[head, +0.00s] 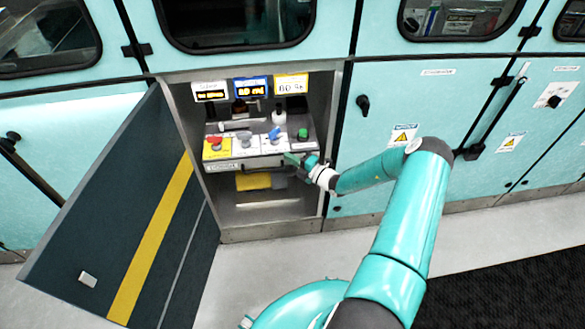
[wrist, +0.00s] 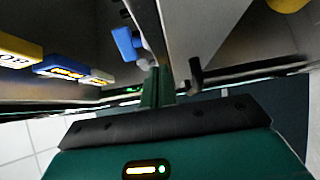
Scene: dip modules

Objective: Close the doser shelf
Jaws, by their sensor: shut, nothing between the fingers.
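The doser shelf (head: 250,162) is a grey drawer-like unit inside the open cabinet, with a labelled front edge. Its top carries a red knob on yellow, a blue valve (head: 274,134) and a green knob (head: 303,133). It appears to stand out from the cabinet's back; how far is hard to tell. My gripper (head: 292,158) is at the right end of the shelf's front. In the wrist view my gripper's green fingers (wrist: 157,86) are together and empty, close to a grey panel and a dark handle-like part (wrist: 195,75). I cannot tell if they touch it.
The cabinet door (head: 130,220), dark with a yellow stripe, stands wide open at the left. Three displays (head: 250,87) hang above the shelf. The cabinet's right side wall (head: 333,140) is close to my gripper. Open floor (head: 260,260) lies in front.

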